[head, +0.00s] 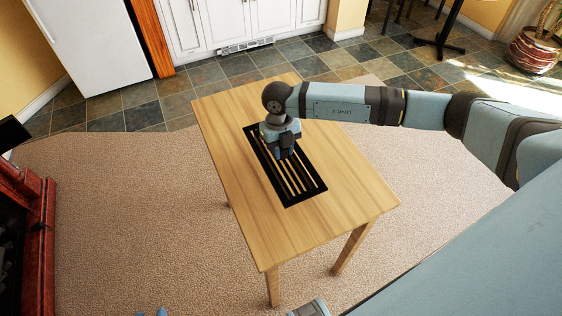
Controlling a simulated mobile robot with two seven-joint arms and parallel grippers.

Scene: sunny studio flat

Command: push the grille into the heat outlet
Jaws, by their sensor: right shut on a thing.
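A black slatted grille (305,187) lies on the wooden table, with light wood showing between its bars. My right gripper (285,154) points down over the far half of the grille and is shut on it. The gripper and wrist hide part of the grille there. A pale slatted vent (245,46) sits low at the foot of the white cabinets; I cannot tell if it is the heat outlet. My left gripper does not show clearly; only small blue-grey parts of mine reach the bottom edge.
The wooden table (350,197) is otherwise bare and stands on a beige carpet (120,210). Slate tiles lie beyond it. A white fridge (90,45) stands back left, a reddish wooden cabinet (38,245) at the left edge, and a striped vase (535,50) back right.

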